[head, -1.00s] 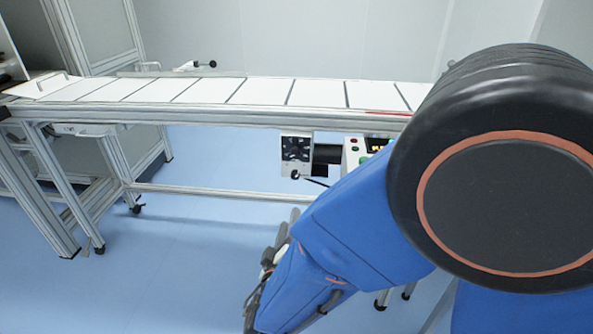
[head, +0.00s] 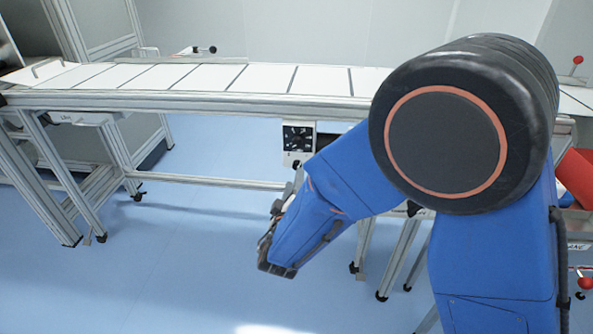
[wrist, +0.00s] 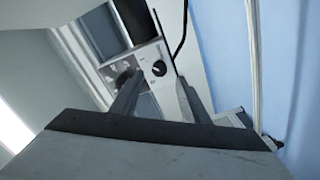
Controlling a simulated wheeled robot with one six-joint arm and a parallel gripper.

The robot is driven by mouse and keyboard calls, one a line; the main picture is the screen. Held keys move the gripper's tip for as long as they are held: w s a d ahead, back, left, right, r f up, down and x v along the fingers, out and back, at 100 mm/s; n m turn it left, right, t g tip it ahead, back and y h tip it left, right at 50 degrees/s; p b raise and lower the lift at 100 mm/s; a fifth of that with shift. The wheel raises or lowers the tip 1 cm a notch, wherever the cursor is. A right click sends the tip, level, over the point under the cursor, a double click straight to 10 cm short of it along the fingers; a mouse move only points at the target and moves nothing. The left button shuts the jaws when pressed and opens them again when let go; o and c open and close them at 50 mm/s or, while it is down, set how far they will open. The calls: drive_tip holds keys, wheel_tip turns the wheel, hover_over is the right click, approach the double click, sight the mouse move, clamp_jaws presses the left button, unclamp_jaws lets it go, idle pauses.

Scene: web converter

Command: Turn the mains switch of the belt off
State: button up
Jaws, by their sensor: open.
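A small light-grey control box (head: 299,152) with a black dial panel hangs under the front rail of the belt (head: 210,78) in the head view. In the wrist view, a round black knob (wrist: 159,68) sits on a pale box face (wrist: 148,58). It appears between the fingertips of my gripper (wrist: 159,82). The gripper is open, and its fingers point towards the knob with nothing held. I cannot tell whether they touch the knob. The knob's pointer setting is too small to read. In the head view my arm hides most of the area right of the box.
A dark cable (wrist: 182,35) runs close to the right finger in the wrist view. Metal frame legs (head: 398,255) stand under the belt. A red bin (head: 577,175) is at the far right. The blue floor (head: 190,235) at front left is clear.

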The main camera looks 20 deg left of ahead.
sight(297, 165)
drive_tip(key=x, duration=0.6)
drive_tip(key=shift+w, duration=0.25)
drive_tip(key=shift+c, duration=0.2)
clamp_jaws()
